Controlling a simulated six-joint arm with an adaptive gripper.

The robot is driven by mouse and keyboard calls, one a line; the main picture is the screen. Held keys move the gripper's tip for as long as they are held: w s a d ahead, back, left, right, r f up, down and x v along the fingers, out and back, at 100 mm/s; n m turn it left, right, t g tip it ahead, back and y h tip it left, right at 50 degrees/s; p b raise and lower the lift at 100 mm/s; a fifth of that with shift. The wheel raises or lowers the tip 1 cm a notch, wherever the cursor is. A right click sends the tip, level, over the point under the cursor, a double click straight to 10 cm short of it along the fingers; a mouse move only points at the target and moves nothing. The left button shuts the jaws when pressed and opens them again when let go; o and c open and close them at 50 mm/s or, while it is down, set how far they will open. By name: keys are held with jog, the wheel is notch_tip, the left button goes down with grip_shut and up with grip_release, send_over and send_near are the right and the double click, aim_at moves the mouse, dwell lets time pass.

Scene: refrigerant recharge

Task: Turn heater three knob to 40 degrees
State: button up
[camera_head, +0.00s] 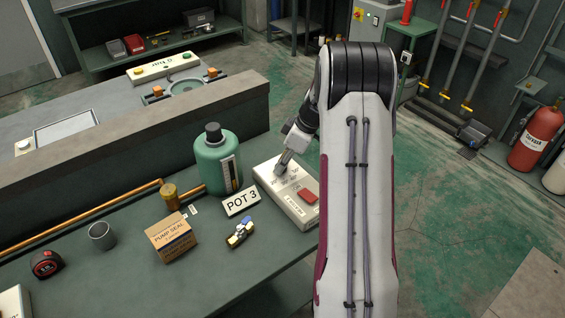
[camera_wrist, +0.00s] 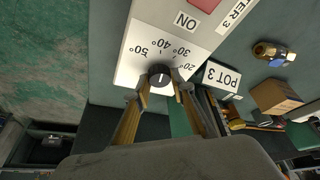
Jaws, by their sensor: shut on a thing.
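The heater three unit (camera_head: 295,212) is a white box on the green bench, with a red switch (camera_head: 308,196) on its top. In the wrist view its white dial plate (camera_wrist: 128,66) shows upside-down marks from 20° to 50°. The black knob (camera_wrist: 160,75) has a short white pointer line that points roughly up the picture, towards the middle marks near 40°; the exact reading is too small to tell. My gripper (camera_wrist: 161,90) has its fingers on either side of the knob, shut on it. In the head view my gripper (camera_head: 281,169) reaches down onto the box.
A POT 3 sign (camera_head: 240,202), a green bottle (camera_head: 217,160), a pump seal box (camera_head: 170,237) and a brass fitting (camera_head: 240,233) stand left of the heater. A grey cup (camera_head: 102,236) and tape measure (camera_head: 46,264) are farther left. The bench front is clear.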

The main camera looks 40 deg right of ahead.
aim_at(287, 172)
jog(key=shift+s+f+n+g, duration=0.15)
jog(key=shift+n+g, duration=0.15)
jog(key=shift+n, duration=0.3)
jog(key=o, duration=1.1)
jog(key=shift+d+r, duration=0.1)
jog(key=shift+r, duration=0.1)
jog(key=shift+d+r, duration=0.15)
jog(key=shift+r, duration=0.35)
jog(key=shift+v, duration=0.95)
jog(key=s+d, duration=0.8)
jog(key=s, duration=0.1)
jog(key=shift+f, duration=0.2)
